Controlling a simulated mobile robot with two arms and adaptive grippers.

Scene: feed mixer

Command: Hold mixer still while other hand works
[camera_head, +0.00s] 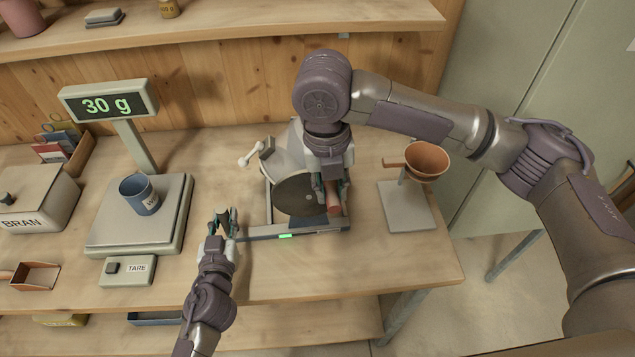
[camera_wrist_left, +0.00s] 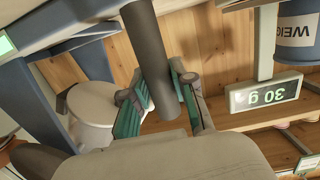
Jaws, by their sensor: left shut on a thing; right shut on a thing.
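The mixer stands mid-table, with a pale drum with a dark round face (camera_head: 295,195) in a grey frame with a low front bar (camera_head: 290,234). My left gripper (camera_head: 224,221) is at the left end of this bar. In the left wrist view, its green-padded fingers (camera_wrist_left: 160,108) are around a dark grey cylindrical bar (camera_wrist_left: 149,50), which runs between them. My right gripper (camera_head: 331,186) reaches down at the mixer's right side, shut on a reddish-brown handle (camera_head: 332,197). The right arm hides part of the drum's right side.
A scale (camera_head: 180,225) reading 30 g bears a blue cup (camera_head: 139,195). A copper funnel (camera_head: 428,160) on a stand is right of the mixer. A bran box (camera_head: 35,200) and a scoop (camera_head: 35,276) lie left. The table's front right is clear.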

